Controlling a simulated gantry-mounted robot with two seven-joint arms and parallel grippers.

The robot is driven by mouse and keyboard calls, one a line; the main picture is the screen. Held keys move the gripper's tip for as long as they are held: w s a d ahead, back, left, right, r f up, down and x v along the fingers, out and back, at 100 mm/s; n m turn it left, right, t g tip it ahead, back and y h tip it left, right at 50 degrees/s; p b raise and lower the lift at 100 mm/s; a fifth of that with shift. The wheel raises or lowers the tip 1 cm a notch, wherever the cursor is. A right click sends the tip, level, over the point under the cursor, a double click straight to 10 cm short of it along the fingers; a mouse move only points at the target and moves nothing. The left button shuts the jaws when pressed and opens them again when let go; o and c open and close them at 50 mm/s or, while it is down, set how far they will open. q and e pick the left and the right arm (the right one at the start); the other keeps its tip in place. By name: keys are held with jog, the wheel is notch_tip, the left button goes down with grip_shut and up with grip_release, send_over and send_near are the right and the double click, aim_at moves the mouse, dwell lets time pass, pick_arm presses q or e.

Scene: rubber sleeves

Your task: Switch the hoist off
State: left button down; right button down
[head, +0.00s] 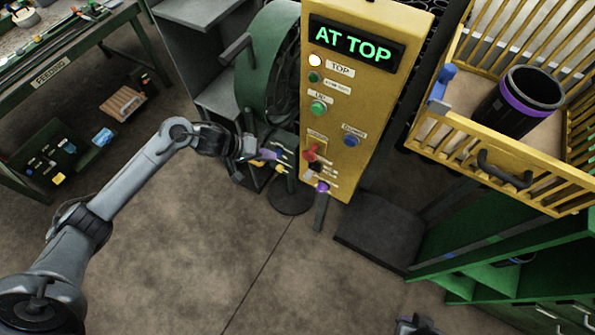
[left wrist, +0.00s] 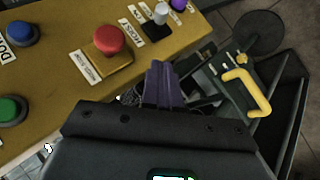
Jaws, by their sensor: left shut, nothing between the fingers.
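The yellow hoist control panel (head: 345,90) shows AT TOP in green on its display (head: 355,43). It carries a green button (head: 318,108), a blue button (head: 351,140), a red mushroom button (head: 311,152), a small lever switch on a black base and a purple knob (head: 322,187). In the left wrist view, the red button (left wrist: 108,40) sits on a yellow block and the silver-tipped lever (left wrist: 161,13) is beside it. My left gripper (head: 279,156) is shut and empty, just left of the panel's lower part. Its fingers (left wrist: 162,82) appear apart from the controls.
A yellow slatted hoist cage (head: 455,135) at right holds a black cylinder with a purple band (head: 525,95). A green drum (head: 268,65) stands behind the panel. A yellow bent handle (left wrist: 248,92) is near my left gripper. The floor in front is clear.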

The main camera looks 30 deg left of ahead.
pick_arm(q)
jog(key=shift+w+r, duration=0.15)
jog(key=shift+r, duration=0.05)
jog(key=shift+w+d+f, duration=0.1)
jog(key=shift+d, duration=0.05)
send_near(311, 172)
notch_tip(311, 172, down, 3)
jog(key=w, duration=0.3)
jog(key=shift+s+d+f, duration=0.35)
jog(key=shift+d+f, duration=0.2)
jog(key=shift+d, duration=0.2)
jog(key=shift+d, duration=0.1)
